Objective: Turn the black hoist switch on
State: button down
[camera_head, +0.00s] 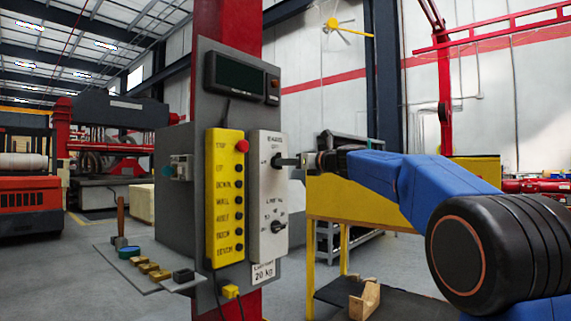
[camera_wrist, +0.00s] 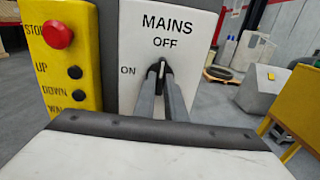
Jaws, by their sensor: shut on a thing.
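The black mains switch (camera_wrist: 162,68) is on a white panel (camera_wrist: 130,85), under the words MAINS and OFF, with ON printed to its left. Its visible tip stands upright towards OFF; most of it is hidden between the fingers. My gripper (camera_wrist: 163,82) is shut on this switch, its two grey fingers on either side. In the head view the white panel (camera_head: 265,190) is on a grey board on a red post, and my gripper (camera_head: 287,161) reaches the upper black switch (camera_head: 276,160) from the right. A second black knob (camera_head: 277,226) sits lower on that panel.
A yellow button panel (camera_head: 226,200) with a red stop button (camera_head: 242,146) is directly left of the white panel. A dark display box (camera_head: 241,78) is above. A small shelf (camera_head: 150,270) with loose parts juts out lower left. A yellow cabinet (camera_head: 350,200) stands behind my arm.

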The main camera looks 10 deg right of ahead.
jog(key=shift+n, duration=0.3)
jog(key=shift+f+n, duration=0.15)
jog(key=shift+n, duration=8.05)
jog(key=c, duration=1.8)
grip_release()
jog(key=shift+s, duration=0.15)
jog(key=v, duration=1.7)
